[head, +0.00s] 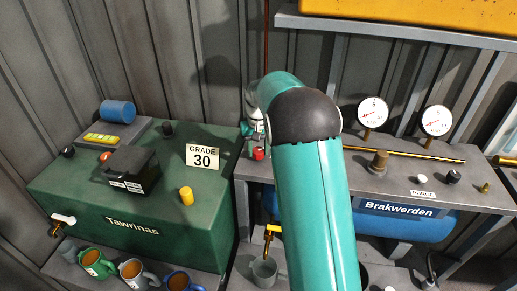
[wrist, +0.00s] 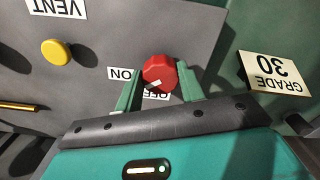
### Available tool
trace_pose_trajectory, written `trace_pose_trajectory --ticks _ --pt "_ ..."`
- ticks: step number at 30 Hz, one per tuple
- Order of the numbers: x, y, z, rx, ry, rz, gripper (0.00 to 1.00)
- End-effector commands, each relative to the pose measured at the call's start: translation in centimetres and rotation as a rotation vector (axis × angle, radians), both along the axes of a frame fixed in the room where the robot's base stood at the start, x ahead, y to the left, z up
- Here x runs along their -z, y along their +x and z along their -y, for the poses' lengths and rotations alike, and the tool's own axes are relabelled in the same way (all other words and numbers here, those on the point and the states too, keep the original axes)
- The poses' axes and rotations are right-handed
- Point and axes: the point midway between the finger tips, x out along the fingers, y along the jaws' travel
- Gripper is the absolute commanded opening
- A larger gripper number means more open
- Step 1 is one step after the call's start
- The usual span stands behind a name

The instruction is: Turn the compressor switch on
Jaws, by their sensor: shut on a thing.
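The compressor switch is a red knob (wrist: 160,72) on a grey panel; it also shows in the head view (head: 258,153), near the left end of the grey bench. An ON label (wrist: 121,73) is left of the knob, and an OFF label (wrist: 150,97) is below it, partly covered. A white mark on the knob's lower face lies near the OFF label; its exact direction is hard to tell. My gripper (wrist: 160,86) has its green fingers on both sides of the knob and is shut on it. In the head view my arm hides most of my gripper.
The blue Brakwerden tank (head: 405,219) hangs under the bench. Two gauges (head: 372,112) and a brass pipe (head: 415,155) stand right of my arm. The green Tawrinas container (head: 150,215) is close on the left. A yellow knob (wrist: 57,53) is near the VENT label.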

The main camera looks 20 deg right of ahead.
Motion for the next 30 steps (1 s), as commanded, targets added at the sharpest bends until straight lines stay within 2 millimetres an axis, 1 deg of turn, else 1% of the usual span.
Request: trace_pose_trajectory --ticks 3,9,23,24,26,27,30 --pt "0.04 0.01 -0.05 0.055 0.000 0.000 0.16" --pt "0.05 0.01 -0.05 0.107 0.000 0.000 0.16" --pt "0.06 0.00 -0.04 0.122 0.000 -0.001 0.16" --pt "0.06 0.00 -0.04 0.122 0.000 -0.001 0.44" --pt "0.06 0.00 -0.04 0.121 0.000 -0.001 0.56" --pt "0.05 0.00 -0.04 0.121 0.000 -0.001 0.60" --pt "0.04 0.00 -0.04 0.121 0.000 -0.001 0.60"
